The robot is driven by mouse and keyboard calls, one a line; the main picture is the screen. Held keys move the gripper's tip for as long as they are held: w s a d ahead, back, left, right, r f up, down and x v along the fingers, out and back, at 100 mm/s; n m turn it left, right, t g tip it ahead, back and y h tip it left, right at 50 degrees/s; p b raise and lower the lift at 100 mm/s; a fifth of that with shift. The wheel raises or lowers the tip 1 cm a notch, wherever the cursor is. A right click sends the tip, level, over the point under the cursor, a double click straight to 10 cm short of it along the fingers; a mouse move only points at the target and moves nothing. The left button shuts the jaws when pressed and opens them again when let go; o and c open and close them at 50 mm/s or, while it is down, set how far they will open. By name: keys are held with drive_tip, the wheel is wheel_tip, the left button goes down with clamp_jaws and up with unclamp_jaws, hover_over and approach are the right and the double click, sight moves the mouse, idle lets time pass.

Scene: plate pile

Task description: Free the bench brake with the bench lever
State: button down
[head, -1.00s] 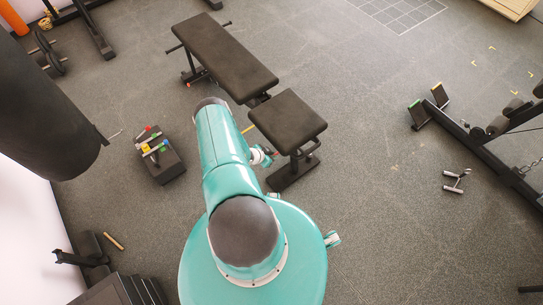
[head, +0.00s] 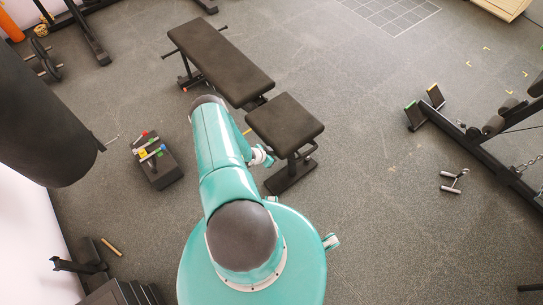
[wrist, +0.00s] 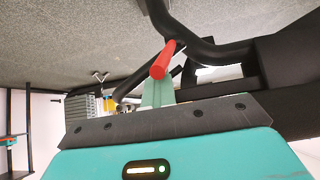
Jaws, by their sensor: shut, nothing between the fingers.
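The black bench, with a long pad (head: 222,62) and a separate seat pad (head: 285,124), stands ahead of my arm in the head view. In the wrist view a red cylindrical grip (wrist: 163,61), seemingly the bench lever, sticks out from the bench's black tube frame (wrist: 212,52). My gripper (wrist: 158,92) is shut and empty; its pale green fingers point at the red grip, close to its near end. I cannot tell whether they touch. In the head view my arm hides most of the gripper, beside the seat post. I cannot make out the brake itself.
A low black box (head: 162,168) with coloured handles stands left of my arm. A dark hanging bag (head: 45,115) is at the far left. A black machine frame (head: 475,150) and a small metal handle (head: 454,181) lie right. The floor between bench and machine is clear.

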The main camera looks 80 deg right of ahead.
drive_tip(key=shift+w+d+r, duration=0.1)
drive_tip(key=shift+w+d, duration=0.05)
drive_tip(key=shift+w, duration=0.1)
drive_tip(key=shift+s+d+r, duration=0.2)
drive_tip(key=shift+d+r, duration=0.15)
drive_tip(key=shift+r, duration=0.05)
drive_tip(key=c, duration=2.2)
unclamp_jaws()
drive_tip(key=c, duration=1.7)
unclamp_jaws()
drive_tip(key=shift+d+r, duration=0.1)
drive_tip(key=shift+d, duration=0.05)
drive_tip(key=shift+r, duration=0.15)
drive_tip(key=a+v, duration=0.1)
drive_tip(key=v, duration=1.2)
drive_tip(key=shift+w+a, duration=0.15)
drive_tip(key=shift+w, duration=0.15)
